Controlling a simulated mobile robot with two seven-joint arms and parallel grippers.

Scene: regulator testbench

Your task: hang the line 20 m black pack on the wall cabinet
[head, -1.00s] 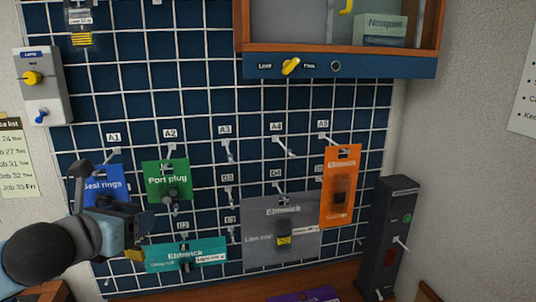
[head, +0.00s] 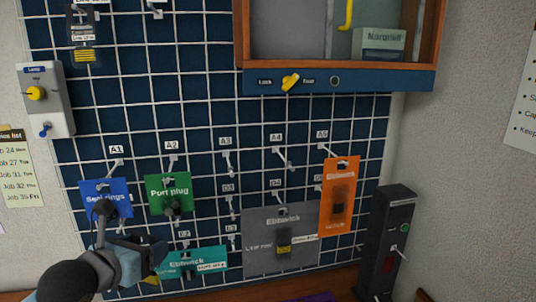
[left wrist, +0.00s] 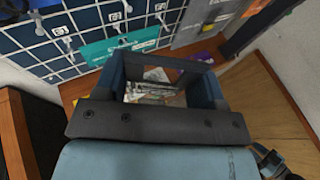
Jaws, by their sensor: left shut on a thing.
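My left gripper (head: 132,240) is in front of the lower left of the hook grid, near the teal pack. It is shut on a dark, thin thing (left wrist: 168,66), seen nearly edge-on between the fingers in the left wrist view. I take it for the line 20 m black pack; its label cannot be read. The wall cabinet (head: 340,83), wood-framed with a blue front rail and a yellow knob, is at the upper right, well away from the gripper.
Blue seal rings (head: 118,188), green port plug (head: 168,185), teal (head: 210,258), grey (head: 262,225) and orange (head: 340,180) packs hang on the grid (head: 200,110). A dark pack with yellow stripes (head: 84,38) hangs at upper left. A black device (head: 392,235) stands at right. Hooks around A3 and A4 look bare.

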